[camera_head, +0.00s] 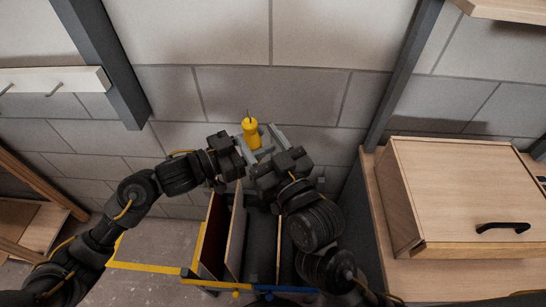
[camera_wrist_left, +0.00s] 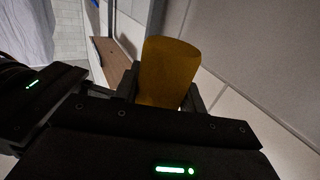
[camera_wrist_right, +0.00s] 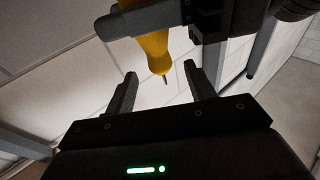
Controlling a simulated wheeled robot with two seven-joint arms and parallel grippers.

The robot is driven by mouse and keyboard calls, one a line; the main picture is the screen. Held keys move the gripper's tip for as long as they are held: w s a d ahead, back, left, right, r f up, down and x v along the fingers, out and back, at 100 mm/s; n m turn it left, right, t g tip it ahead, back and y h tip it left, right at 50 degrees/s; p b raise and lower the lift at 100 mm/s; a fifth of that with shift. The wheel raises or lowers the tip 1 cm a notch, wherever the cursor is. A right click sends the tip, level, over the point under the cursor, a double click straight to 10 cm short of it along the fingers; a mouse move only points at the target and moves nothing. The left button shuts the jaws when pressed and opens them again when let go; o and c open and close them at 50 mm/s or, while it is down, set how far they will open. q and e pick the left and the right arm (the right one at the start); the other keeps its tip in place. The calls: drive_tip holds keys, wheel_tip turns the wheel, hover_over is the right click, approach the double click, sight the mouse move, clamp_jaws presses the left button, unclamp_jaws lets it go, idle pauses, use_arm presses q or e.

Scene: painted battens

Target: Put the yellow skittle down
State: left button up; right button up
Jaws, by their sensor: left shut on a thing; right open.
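The yellow skittle (camera_head: 251,135) is held up in front of the block wall in the head view, with a thin dark pin at its upper end. My left gripper (camera_head: 250,148) is shut on it; the left wrist view shows its wide yellow end (camera_wrist_left: 168,70) between the fingers. My right gripper (camera_head: 279,142) is open and empty, close beside the skittle's right side. In the right wrist view the skittle's narrow end and pin (camera_wrist_right: 155,50) point toward the gap between the right fingers (camera_wrist_right: 162,88), seemingly without touching them.
A wooden box (camera_head: 458,190) with a black handle (camera_head: 502,227) sits on a wooden surface at right. Upright boards (camera_head: 222,232) stand in a rack below my grippers. A white rail (camera_head: 50,80) with hooks is at upper left. Dark posts (camera_head: 102,60) stand against the wall.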

sight(254, 130)
drive_tip(key=shift+x, duration=2.4)
drive_tip(key=c, duration=1)
use_arm(q)
drive_tip(key=o, duration=1)
use_arm(e)
drive_tip(key=shift+c, duration=0.2)
